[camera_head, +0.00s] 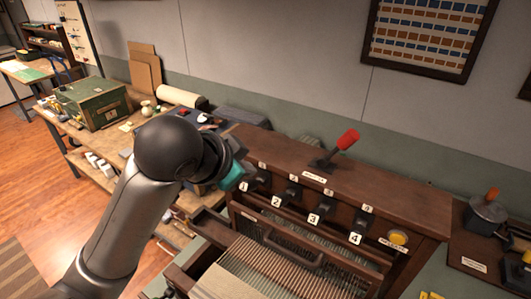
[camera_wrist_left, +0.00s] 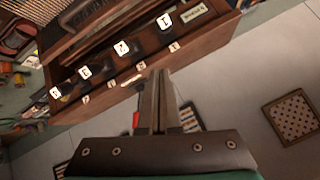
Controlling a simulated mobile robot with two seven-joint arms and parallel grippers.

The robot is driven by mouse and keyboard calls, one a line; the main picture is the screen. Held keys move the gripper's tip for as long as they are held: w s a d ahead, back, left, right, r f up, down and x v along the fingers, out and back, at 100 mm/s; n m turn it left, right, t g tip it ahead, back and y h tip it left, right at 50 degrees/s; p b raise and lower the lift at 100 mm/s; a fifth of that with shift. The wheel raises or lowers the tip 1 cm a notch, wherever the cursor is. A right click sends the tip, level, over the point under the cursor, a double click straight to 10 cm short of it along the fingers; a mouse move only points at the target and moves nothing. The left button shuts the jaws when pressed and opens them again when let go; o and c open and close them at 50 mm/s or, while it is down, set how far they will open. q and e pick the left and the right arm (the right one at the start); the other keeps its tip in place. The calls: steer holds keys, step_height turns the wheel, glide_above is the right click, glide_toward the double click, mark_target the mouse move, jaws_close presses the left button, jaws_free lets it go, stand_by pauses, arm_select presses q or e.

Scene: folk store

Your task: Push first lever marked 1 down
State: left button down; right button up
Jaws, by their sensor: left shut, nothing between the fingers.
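The lever marked 1 (camera_head: 244,186) sticks out at the left end of a row on a dark wooden cabinet front. In the left wrist view, which is turned over, lever 1 (camera_wrist_left: 165,21) is at the upper right. Levers marked 2 (camera_head: 276,202), 3 (camera_head: 314,219) and 4 (camera_head: 355,238) follow to the right. My left gripper (camera_head: 231,177) is beside lever 1, its teal part showing and its fingers hidden behind the arm. In the left wrist view its fingers (camera_wrist_left: 158,75) are shut and empty, apart from lever 1 in the picture. Contact is not visible. My right gripper is not in view.
A red-handled lever (camera_head: 348,139) stands on the cabinet top. A loom-like frame with threads (camera_head: 270,268) sits below the levers. A yellow button (camera_head: 398,238) is right of lever 4. A workbench with a green box (camera_head: 92,103) is at the left.

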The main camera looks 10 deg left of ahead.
arm_select(q)
steer(key=r, duration=0.2)
glide_above(254, 183)
steer(key=d, duration=0.3)
step_height(254, 183, down, 7)
steer(key=shift+m, duration=0.3)
steer(key=shift+s+a+f, duration=0.3)
steer(key=shift+a+f, duration=0.4)
steer(key=shift+a, duration=0.05)
steer(key=shift+s+a+f, duration=0.3)
steer(key=shift+a+f, duration=0.35)
steer(key=shift+a, duration=0.05)
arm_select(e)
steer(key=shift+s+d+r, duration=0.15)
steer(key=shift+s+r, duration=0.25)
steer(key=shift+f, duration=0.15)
